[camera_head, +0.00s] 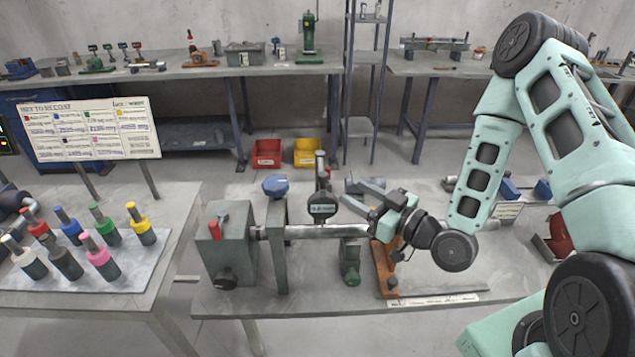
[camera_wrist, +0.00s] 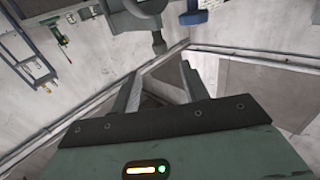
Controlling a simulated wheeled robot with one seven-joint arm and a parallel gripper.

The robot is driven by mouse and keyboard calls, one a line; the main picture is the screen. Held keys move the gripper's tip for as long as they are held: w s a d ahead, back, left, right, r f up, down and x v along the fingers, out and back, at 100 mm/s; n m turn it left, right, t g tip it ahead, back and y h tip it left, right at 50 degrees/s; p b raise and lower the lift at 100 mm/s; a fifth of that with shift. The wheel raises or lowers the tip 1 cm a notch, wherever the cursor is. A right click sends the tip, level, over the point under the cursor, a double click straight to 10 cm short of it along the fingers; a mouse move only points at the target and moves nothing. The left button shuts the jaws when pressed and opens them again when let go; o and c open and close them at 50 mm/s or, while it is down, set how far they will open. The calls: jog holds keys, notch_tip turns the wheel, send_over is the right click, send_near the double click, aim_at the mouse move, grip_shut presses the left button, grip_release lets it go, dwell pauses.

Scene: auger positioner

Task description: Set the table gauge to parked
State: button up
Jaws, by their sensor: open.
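A dark round gauge (camera_head: 323,208) with a small pale display stands over the steel bar (camera_head: 328,231) of the fixture on the front table. A thin upright stem rises above it. Its reading is too small to tell. My gripper (camera_head: 357,197) is just right of the gauge, above the bar, with its fingers pointing left. The fingers are apart and nothing is between them. The wrist view shows both fingers (camera_wrist: 162,85) spread and empty. A grey part with a rounded end (camera_wrist: 150,25) shows beyond them there; I cannot tell whether it is the gauge.
Left of the gauge stand a grey box (camera_head: 226,250) with a red lever (camera_head: 216,228) and a post with a blue knob (camera_head: 275,186). An orange-brown bracket (camera_head: 385,268) stands below my wrist. Colour-capped pegs (camera_head: 104,258) fill the left table. The front table edge is mostly clear.

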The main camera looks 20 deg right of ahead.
aim_at(319, 174)
jog(key=b+x, duration=0.6)
jog(key=b, duration=0.2)
jog(key=shift+f+b, duration=0.2)
jog(key=shift+b, duration=0.2)
jog(key=b, duration=0.3)
jog(key=shift+w+a, duration=0.15)
jog(key=shift+w, duration=0.05)
jog(key=x, duration=0.1)
jog(key=p+x, duration=0.1)
jog(key=x, duration=0.1)
jog(key=p+x, duration=0.1)
jog(key=shift+w+a+r, duration=0.15)
jog(key=shift+w+r, duration=0.1)
jog(key=shift+w, duration=0.05)
jog(key=shift+w+a+f, duration=0.1)
jog(key=shift+w+a, duration=0.15)
jog(key=shift+w, duration=0.25)
grip_shut()
